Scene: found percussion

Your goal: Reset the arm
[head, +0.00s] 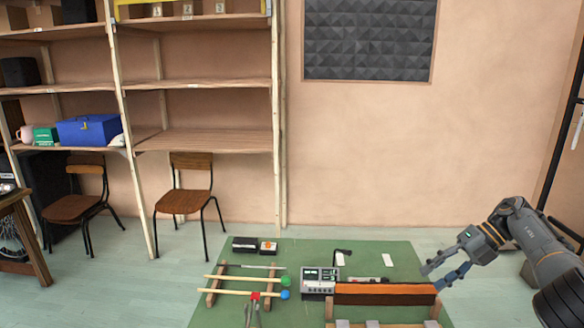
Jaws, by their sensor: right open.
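My right gripper (433,277) comes in from the right on my grey arm. Its fingers are open, with nothing between them. It is above the right part of the green mat (222,312), close to the right end of a long wooden piece with an orange-brown top (385,289). I cannot tell whether the fingers touch that piece. My left gripper is not in view.
On the mat are a wooden rack with sticks (228,280), green (285,281) and blue (285,295) balls, a red-topped item (255,295) and a grey control box (319,281). Shelves (205,140) and chairs (183,195) stand behind. Floor right of the mat looks clear.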

